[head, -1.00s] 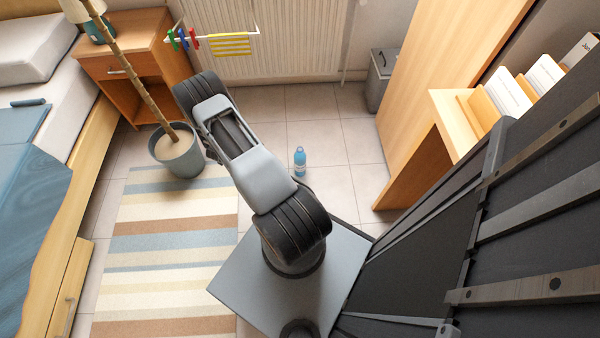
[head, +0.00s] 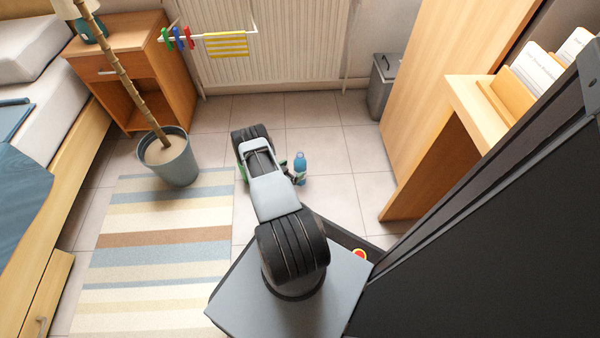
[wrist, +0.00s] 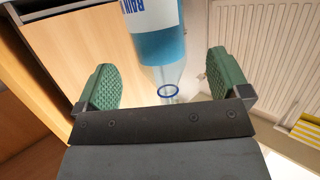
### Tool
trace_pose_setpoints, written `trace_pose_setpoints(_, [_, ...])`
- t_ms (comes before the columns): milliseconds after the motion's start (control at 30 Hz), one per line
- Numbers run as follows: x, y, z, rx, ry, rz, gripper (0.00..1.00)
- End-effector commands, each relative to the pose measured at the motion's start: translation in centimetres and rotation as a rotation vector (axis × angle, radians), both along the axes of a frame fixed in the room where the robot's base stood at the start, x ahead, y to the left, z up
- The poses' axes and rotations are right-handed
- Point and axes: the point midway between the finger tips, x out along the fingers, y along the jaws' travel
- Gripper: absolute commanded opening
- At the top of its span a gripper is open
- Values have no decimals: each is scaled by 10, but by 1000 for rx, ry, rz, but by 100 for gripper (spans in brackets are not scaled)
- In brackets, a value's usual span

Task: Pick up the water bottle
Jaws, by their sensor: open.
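The water bottle (head: 300,165) is clear and blue and stands upright on the tiled floor in the head view. In the wrist view the bottle (wrist: 158,45) appears upside down, with its neck end toward my gripper. My gripper (wrist: 163,85) is open, with one green padded finger on each side of the bottle's neck end and visible gaps to both. In the head view my arm reaches down beside the bottle, just left of it, and hides most of the gripper.
A plant pot (head: 168,158) and striped rug (head: 165,255) lie left of the arm. A wooden desk (head: 425,130) stands to the right, with a grey bin (head: 382,85) behind. A radiator (head: 270,45) lines the back wall. Floor tiles (head: 340,160) around the bottle are clear.

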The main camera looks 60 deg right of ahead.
Motion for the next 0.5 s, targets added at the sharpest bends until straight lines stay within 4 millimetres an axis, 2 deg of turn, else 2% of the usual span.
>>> trace_pose_setpoints(233, [-3, -13, -7, 0, -2, -2, 94])
trace_pose_setpoints(500, [-9, -45, -21, 0, -2, -1, 94])
